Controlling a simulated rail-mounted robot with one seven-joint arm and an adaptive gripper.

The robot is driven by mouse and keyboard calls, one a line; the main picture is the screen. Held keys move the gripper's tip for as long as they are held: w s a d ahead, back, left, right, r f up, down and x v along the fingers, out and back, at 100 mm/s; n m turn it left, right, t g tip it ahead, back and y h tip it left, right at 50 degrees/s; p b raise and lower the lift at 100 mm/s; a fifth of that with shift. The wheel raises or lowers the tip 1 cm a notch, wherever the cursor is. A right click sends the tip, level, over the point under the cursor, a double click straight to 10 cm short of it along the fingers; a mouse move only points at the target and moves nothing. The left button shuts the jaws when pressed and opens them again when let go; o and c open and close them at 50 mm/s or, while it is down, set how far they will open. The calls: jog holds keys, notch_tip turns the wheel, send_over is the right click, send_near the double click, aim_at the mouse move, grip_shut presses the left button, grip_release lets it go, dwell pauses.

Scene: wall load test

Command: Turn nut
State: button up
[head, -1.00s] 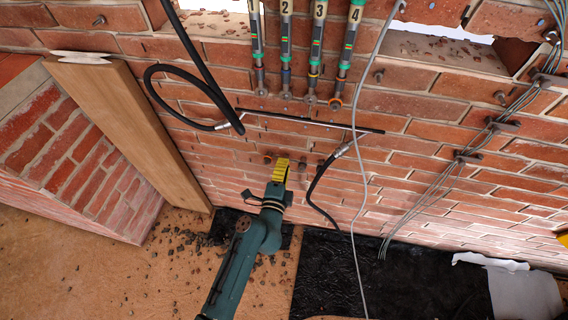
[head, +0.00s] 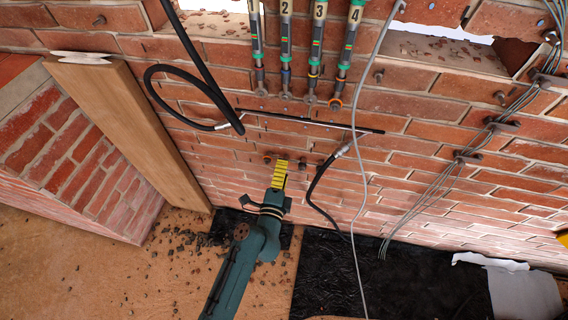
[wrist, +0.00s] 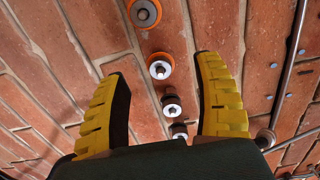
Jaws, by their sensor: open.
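In the wrist view a row of round nuts on bolt ends runs along the brick wall. Two have orange washers: the top nut (wrist: 145,12) and the second nut (wrist: 159,67). A third nut (wrist: 171,104) with a dark body and a lower nut (wrist: 179,131) follow, partly close to my gripper's body. My gripper (wrist: 162,70) is open, its yellow ribbed fingers on either side of the row with nothing held. In the head view my gripper (head: 280,162) points at the wall beside a small bolt (head: 303,161); the nuts between the fingers are mostly hidden there.
Four numbered rods (head: 286,60) hang above on the brick wall (head: 430,125). A black hose (head: 190,65), a grey cable (head: 361,200) and a wire bundle (head: 432,185) cross the wall. A wooden plank (head: 125,130) stands at left. Black sheeting (head: 350,275) covers part of the floor.

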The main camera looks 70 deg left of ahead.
jog(key=shift+v, duration=2.65)
